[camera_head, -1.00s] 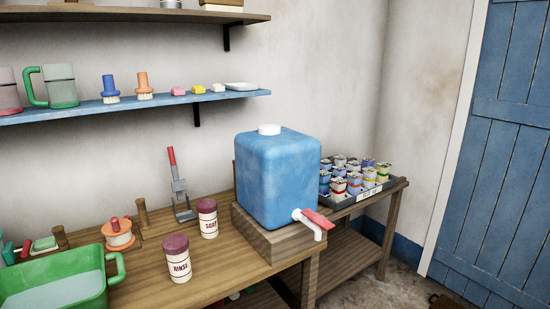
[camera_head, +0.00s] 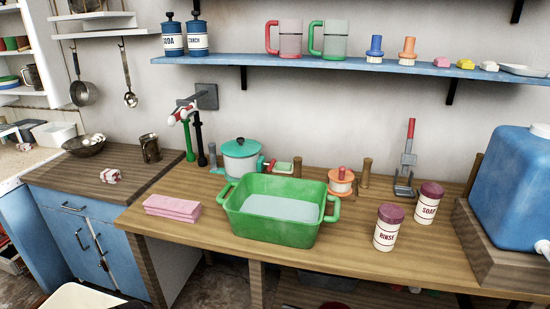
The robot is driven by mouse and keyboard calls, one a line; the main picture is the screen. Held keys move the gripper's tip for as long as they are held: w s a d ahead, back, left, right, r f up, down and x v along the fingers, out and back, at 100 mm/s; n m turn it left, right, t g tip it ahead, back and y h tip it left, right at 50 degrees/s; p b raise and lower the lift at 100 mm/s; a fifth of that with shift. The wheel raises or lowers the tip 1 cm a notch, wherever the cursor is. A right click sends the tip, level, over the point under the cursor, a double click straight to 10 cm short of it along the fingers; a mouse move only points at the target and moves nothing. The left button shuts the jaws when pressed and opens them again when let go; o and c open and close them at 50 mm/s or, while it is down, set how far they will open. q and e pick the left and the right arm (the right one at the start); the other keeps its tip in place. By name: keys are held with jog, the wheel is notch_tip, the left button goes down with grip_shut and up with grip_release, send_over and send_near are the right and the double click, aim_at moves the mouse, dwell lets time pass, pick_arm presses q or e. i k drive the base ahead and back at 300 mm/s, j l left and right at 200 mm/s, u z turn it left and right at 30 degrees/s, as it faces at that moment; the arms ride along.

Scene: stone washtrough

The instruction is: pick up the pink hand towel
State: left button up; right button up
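The pink hand towel (camera_head: 172,207) lies folded flat on the wooden table, near its left front edge. It is left of the green basin (camera_head: 272,236), apart from it, and nothing lies on it. Neither of my grippers shows in the head view.
The green basin holds pale water. Behind it stand a teal-lidded pot (camera_head: 241,160) and a tap (camera_head: 188,115). The rinse jar (camera_head: 388,228) and soap jar (camera_head: 428,203) stand to the right, beside a blue water tank (camera_head: 517,190). The table between towel and pot is clear.

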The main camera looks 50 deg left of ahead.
aim_at(188, 211)
jog(key=u, duration=2.25)
